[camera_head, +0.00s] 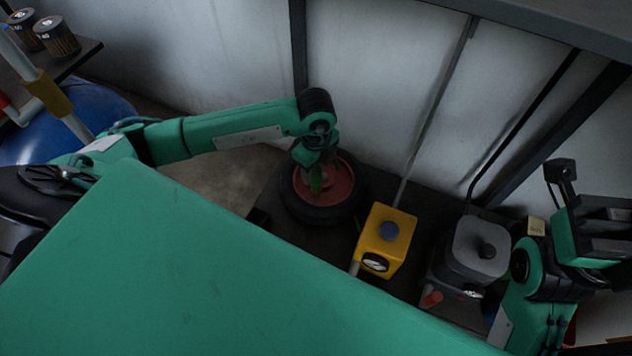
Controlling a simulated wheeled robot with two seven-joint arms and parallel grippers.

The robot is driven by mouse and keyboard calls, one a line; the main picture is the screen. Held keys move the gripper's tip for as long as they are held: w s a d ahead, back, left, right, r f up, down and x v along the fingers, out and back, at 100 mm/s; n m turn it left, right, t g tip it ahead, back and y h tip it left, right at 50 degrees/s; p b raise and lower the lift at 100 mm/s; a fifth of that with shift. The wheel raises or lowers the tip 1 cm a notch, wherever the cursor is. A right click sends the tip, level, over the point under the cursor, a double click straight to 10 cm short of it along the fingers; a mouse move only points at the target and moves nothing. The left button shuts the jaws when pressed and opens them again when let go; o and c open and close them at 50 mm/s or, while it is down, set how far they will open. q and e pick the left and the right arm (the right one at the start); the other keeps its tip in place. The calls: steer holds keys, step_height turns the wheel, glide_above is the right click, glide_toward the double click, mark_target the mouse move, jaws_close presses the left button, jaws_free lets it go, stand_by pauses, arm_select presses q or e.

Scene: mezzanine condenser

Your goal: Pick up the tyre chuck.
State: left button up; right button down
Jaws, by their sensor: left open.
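My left gripper (317,170) points down over a black tyre (345,205) with a red hub (337,190). It is open, its fingers dark and small against the wheel. A small bright green piece (316,184) shows at the fingertips over the hub. I cannot tell whether it is the tyre chuck or whether the fingers touch it. No other thing in view is clearly the chuck. My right gripper (600,222) is at the right edge, raised, and its jaws are not clear.
A yellow box (398,225) with a blue knob and a gauge stands right of the tyre. Dark posts and a pale wall (370,80) lie behind. A blue tank (100,105) is at left.

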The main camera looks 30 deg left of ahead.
arm_select(q)
steer(key=shift+f, duration=0.9)
jaws_close()
steer(key=shift+r, duration=0.15)
